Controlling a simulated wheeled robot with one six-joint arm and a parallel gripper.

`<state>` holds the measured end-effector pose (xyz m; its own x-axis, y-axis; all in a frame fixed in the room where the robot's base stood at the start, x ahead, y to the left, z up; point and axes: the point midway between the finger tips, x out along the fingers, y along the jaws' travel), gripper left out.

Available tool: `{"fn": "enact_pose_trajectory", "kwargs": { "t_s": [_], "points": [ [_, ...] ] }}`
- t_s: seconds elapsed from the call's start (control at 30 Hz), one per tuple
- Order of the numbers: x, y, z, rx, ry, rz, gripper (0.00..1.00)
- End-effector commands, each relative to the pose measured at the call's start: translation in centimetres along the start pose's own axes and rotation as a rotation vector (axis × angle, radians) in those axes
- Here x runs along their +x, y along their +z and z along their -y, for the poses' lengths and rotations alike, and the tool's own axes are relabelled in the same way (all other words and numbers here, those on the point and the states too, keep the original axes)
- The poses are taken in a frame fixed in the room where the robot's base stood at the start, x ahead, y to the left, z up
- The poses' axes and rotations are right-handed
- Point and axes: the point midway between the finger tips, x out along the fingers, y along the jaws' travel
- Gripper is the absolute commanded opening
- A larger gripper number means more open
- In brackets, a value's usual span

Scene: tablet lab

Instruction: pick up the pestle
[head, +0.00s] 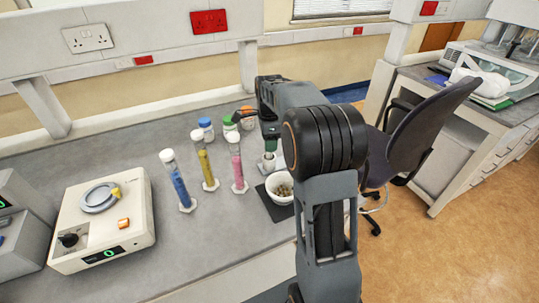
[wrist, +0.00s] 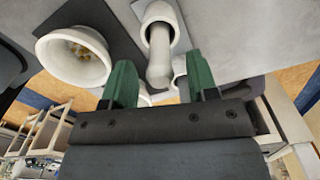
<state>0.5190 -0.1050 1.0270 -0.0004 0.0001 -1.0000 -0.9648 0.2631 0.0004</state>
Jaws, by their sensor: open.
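The white pestle (wrist: 159,62) stands in a round white holder (wrist: 150,14) in the wrist view, its rounded end toward the camera. My gripper (wrist: 160,57) is open, with one green finger on each side of the pestle and a visible gap to both in the picture. I cannot tell whether the fingertips are level with the pestle. In the head view my gripper (head: 270,142) is just above the pestle and holder, which are small and partly hidden by my arm. The white mortar (head: 280,194) with tan pieces in it sits on a dark mat (head: 272,210), nearer the bench edge.
Cylinders with blue (head: 180,188), yellow (head: 206,168) and pink (head: 238,170) contents stand left of my gripper. Several lidded jars (head: 206,130) stand behind them. A cream balance (head: 130,232) is at the left. A chair (head: 410,140) stands past the bench's right end.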

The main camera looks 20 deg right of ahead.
Motion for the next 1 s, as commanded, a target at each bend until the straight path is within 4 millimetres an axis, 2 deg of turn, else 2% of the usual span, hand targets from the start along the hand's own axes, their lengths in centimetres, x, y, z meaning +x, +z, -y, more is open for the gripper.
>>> {"fn": "enact_pose_trajectory", "kwargs": {
  "t_s": [0.2,0.53,1.0],
  "points": [
    [2.5,0.1,0.0,0.000,0.001,0.000,0.53],
    [3.1,0.1,0.0,-0.001,0.000,0.000,0.53],
    [3.1,0.1,0.0,-0.001,-0.001,0.000,0.09]
  ]
}}
